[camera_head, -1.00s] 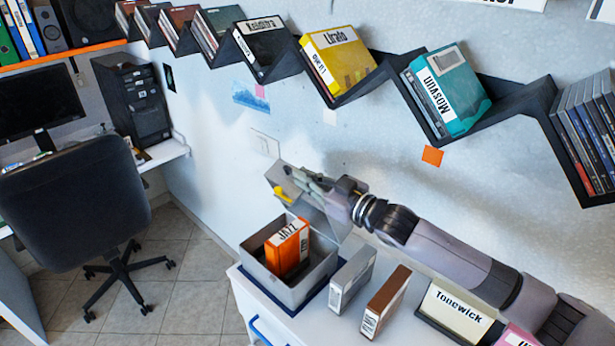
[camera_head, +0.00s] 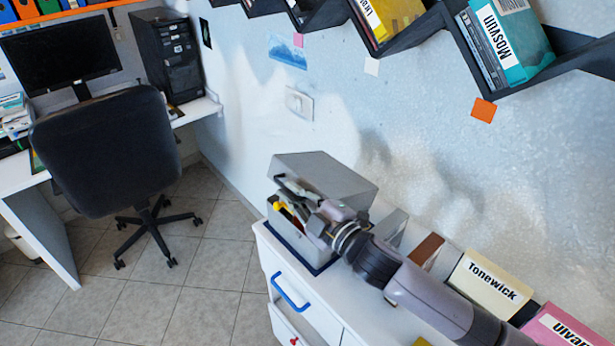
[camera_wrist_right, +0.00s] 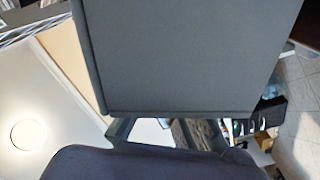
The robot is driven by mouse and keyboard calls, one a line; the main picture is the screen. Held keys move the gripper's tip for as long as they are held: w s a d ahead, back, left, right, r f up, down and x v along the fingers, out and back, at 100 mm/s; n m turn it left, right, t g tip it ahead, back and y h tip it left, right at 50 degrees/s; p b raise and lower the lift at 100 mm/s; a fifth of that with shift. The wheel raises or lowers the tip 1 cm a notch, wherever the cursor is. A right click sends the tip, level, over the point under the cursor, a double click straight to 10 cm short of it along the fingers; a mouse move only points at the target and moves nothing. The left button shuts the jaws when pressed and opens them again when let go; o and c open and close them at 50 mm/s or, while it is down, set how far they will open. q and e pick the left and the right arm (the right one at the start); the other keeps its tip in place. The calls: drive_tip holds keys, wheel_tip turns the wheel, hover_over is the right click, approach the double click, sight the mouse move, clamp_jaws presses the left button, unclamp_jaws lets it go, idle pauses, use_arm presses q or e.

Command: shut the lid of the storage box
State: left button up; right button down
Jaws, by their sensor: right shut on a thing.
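The grey storage box (camera_head: 312,247) stands at the left end of the white cabinet. Its grey lid (camera_head: 330,176) is tilted over the box, partly lowered, with a gap at the front. A bit of orange and a yellow piece (camera_head: 278,206) show in the gap. My right gripper (camera_head: 284,190) is at the lid's front side, shut on the lid; its exact grip is hard to make out. My right forearm hides part of the box's right side. A large grey panel, apparently the lid (camera_wrist_right: 185,55), fills much of the right wrist view. My left gripper is out of view.
Right of the box, a grey case (camera_head: 391,228), a brown case (camera_head: 428,250), the cream Tonewick case (camera_head: 489,282) and a pink case (camera_head: 560,330) stand along the wall. A zigzag shelf (camera_head: 418,28) hangs above. An office chair (camera_head: 105,150) stands left over open floor.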

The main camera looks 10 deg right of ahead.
wheel_tip(320, 180, down, 8)
drive_tip(key=s+a+n+b, duration=0.1)
drive_tip(key=a+n+b, duration=0.1)
drive_tip(key=n, duration=0.4)
drive_tip(key=shift+s+a+b, duration=0.25)
drive_tip(key=shift+s+b, duration=0.15)
drive_tip(key=shift+b, duration=0.5)
drive_tip(key=shift+f, duration=0.2)
drive_tip(key=c, duration=1.7)
unclamp_jaws()
drive_tip(key=shift+r, duration=0.1)
drive_tip(key=v, duration=1.2)
drive_tip(key=shift+r, duration=0.15)
